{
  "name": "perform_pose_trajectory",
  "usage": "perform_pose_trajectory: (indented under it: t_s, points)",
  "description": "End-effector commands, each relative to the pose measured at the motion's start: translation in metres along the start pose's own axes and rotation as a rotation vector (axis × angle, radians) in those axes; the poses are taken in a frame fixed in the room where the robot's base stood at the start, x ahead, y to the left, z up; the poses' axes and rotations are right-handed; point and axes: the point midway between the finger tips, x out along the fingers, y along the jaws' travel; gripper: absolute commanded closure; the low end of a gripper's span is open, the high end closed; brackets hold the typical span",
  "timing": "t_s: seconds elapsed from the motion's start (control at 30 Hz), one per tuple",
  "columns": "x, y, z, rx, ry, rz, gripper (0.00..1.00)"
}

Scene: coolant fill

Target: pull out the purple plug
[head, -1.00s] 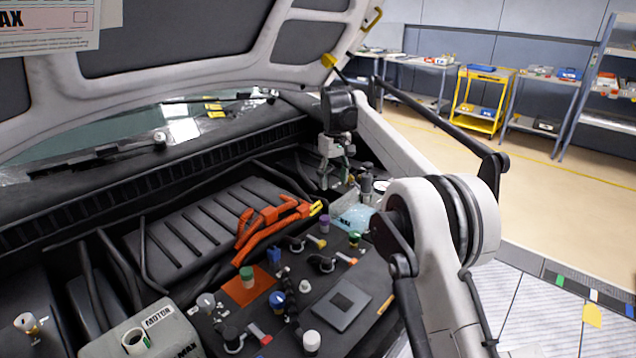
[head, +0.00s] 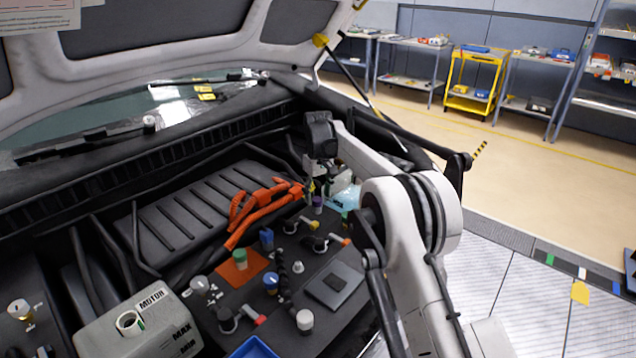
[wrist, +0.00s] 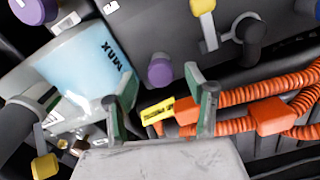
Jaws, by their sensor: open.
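The purple plug (head: 318,204) stands upright on the dark panel, just right of the orange cable's end; it also shows in the wrist view (wrist: 160,70). My gripper (head: 316,186) is above and slightly behind it in the head view. In the wrist view my gripper (wrist: 160,84) is open, its two green-and-grey fingers well apart. The plug appears near the gap between the fingertips, apart from both. Its exact height below the fingertips cannot be told.
A light-blue tank (wrist: 75,75) is left of the fingers. Orange cables (wrist: 265,105) with a yellow tag (wrist: 158,110) pass close to the right finger. Another purple cap (wrist: 35,10) is at the upper left.

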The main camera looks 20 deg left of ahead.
Motion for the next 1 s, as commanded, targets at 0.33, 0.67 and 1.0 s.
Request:
perform_pose_trajectory:
  t_s: [0.33, 0.67, 1.0]
  points:
    - [0.027, 0.0, 0.0, 0.0, 0.0, 0.0, 0.5]
    - [0.028, 0.0, 0.0, 0.0, 0.0, 0.0, 0.58]
    - [0.028, 0.0, 0.0, 0.0, 0.0, 0.0, 0.98]
